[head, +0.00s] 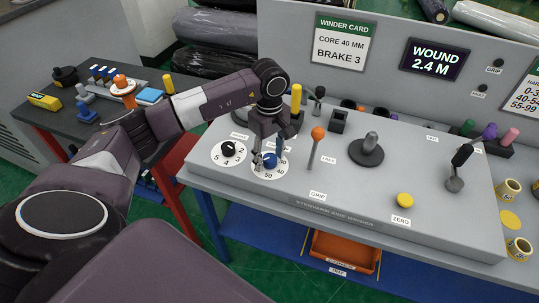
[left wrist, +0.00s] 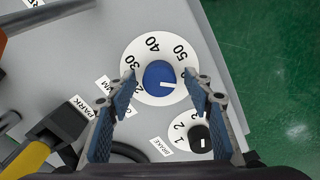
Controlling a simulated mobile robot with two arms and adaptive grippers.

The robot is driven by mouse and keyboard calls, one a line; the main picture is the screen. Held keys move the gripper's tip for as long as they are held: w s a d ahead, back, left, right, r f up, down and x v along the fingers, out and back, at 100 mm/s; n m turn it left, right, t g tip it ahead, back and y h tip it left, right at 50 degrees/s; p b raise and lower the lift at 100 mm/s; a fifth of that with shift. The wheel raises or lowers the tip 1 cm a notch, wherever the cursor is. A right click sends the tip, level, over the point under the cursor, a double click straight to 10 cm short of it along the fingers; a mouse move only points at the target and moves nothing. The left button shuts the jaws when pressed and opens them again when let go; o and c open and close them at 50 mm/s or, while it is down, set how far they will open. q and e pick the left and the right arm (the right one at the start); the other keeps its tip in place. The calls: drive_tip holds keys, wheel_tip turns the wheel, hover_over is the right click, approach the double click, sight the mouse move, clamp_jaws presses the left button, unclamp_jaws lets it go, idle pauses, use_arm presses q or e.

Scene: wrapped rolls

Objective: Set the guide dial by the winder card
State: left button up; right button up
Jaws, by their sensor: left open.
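The blue knob of the guide dial (head: 270,160) sits on a round white scale on the grey winder panel. In the left wrist view the blue knob (left wrist: 158,76) shows 30, 40 and 50 around it. Its white pointer line faces right, past the 50, toward the right finger. My left gripper (head: 266,150) is open, and in the wrist view its blue-padded fingers (left wrist: 161,88) stand on both sides of the knob with gaps. The winder card (head: 342,41) reads "CORE 40 MM" and "BRAKE 3". My right gripper is not in view.
The black brake dial (head: 229,149) is close beside, also in the wrist view (left wrist: 200,138). An orange-topped lever (head: 318,133), a grey knob (head: 371,140), a black lever (head: 462,155) and a yellow zero button (head: 405,200) stand on the panel. The screen (head: 436,59) reads "WOUND 2.4 M".

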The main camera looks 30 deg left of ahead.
use_arm(q)
drive_tip(key=c, duration=1.2)
drive_tip(key=shift+o, duration=0.2)
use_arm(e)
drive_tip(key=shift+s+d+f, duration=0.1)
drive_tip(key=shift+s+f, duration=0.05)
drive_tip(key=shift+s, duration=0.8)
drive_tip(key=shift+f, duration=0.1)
